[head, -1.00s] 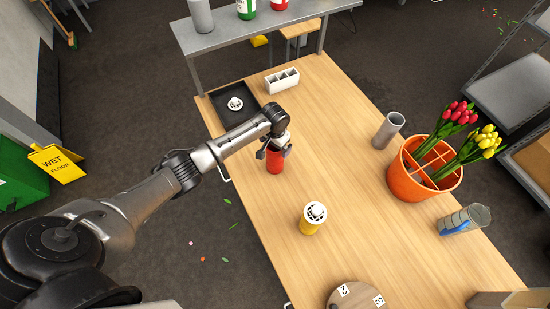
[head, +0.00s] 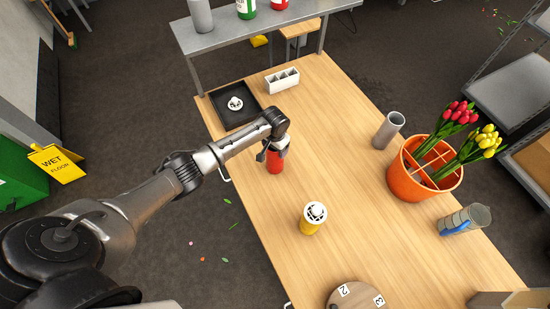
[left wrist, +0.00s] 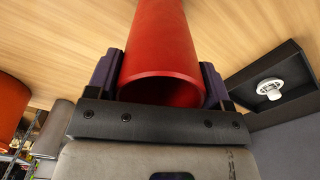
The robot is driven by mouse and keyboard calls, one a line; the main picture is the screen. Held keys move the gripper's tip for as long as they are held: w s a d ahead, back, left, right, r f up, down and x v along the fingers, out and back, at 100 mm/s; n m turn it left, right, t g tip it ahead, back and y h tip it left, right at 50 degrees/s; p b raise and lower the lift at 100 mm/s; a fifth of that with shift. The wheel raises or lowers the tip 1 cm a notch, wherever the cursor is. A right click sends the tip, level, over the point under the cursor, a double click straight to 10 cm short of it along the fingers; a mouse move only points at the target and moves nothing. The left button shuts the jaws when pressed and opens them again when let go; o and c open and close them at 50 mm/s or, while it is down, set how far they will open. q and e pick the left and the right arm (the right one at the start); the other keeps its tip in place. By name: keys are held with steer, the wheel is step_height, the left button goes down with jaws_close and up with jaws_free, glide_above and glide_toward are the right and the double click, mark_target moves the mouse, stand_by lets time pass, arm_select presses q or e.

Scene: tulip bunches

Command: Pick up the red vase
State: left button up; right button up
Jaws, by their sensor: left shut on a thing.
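The red vase (head: 275,162) stands upright on the wooden table (head: 310,120), near its left edge in the head view. My left gripper (head: 273,151) reaches over it from above and hides its top. In the left wrist view the red vase (left wrist: 160,65) lies between the two fingers of my left gripper (left wrist: 160,85), one on each side of its open rim. The gripper is shut on the vase. The vase's base appears to be at the table, though I cannot tell if it touches. My right gripper is not in view.
A yellow vase with a white lid (head: 313,218) stands nearer. A black tray (head: 221,124) and a white divided holder (head: 282,81) are behind. The table's middle is clear.

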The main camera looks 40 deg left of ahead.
arm_select(q)
steer(key=c, duration=0.6)
steer(key=shift+r, duration=0.1)
steer(key=shift+c, duration=0.2)
